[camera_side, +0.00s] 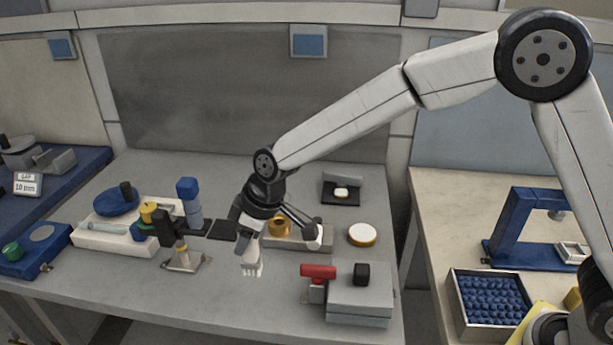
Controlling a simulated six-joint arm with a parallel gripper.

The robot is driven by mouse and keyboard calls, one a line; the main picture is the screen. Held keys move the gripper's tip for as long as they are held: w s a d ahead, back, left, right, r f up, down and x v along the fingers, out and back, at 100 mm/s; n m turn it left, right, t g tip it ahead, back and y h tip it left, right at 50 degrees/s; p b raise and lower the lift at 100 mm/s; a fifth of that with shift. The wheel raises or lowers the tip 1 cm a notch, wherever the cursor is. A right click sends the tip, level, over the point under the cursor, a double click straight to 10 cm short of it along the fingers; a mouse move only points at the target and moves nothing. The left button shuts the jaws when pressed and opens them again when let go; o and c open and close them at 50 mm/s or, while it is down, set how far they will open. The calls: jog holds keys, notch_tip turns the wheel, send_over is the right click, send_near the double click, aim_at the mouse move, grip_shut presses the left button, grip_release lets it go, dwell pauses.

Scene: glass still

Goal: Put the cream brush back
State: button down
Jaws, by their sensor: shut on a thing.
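My gripper (250,240) hangs over the middle of the grey bench, pointing down. It is shut on the cream brush (251,268), whose pale, bristle-like end shows below the fingers. The rest of the brush is hidden by the gripper. Whether the brush touches the bench top I cannot tell. A dark plate (222,230) is just left of the fingers.
A stand with a metal base (184,261) is left of my gripper. A grey block with a red-handled part (318,271) is at the front right. A round cream-topped disc (362,235) lies behind it. A box of blue pieces (453,314) is on the right bench.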

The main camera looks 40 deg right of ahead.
aim_at(257, 245)
jog(key=shift+f, duration=2.85)
jog(key=shift+f, duration=0.55)
jog(key=shift+c, duration=1)
grip_release()
jog(key=shift+v, duration=3.9)
jog(key=shift+d+r, duration=0.1)
jog(key=shift+r, duration=0.05)
jog(key=shift+v, duration=2.1)
